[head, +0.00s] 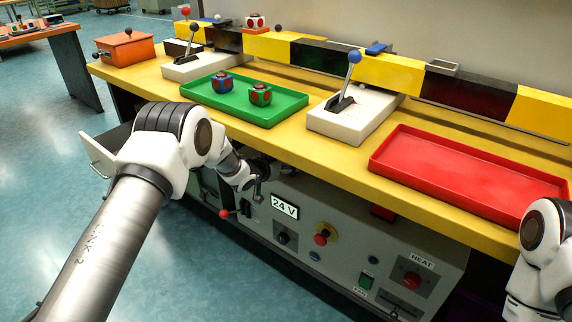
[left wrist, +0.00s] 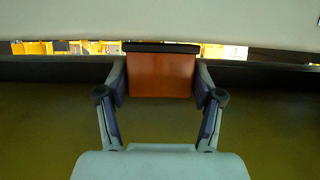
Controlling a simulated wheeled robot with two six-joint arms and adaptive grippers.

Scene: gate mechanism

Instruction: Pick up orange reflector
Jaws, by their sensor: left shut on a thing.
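The orange reflector (left wrist: 160,74) shows in the left wrist view as a flat orange block with a dark top edge. It sits between the two fingers of my left gripper (left wrist: 160,84), which is shut on it from both sides. In the head view my left arm reaches over the front edge of the yellow workbench, and its wrist is low in front of the grey control panel; the reflector cannot be made out there. My right arm shows only at the right edge of the head view, and its gripper is out of the picture.
The yellow workbench (head: 335,160) holds a green tray (head: 285,115) with two cubes, a red tray (head: 455,170), and two white lever bases. An orange box (head: 128,47) stands at the far left. The grey panel (head: 330,235) with knobs and a protruding red-knobbed lever (head: 226,213) is close to my left wrist.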

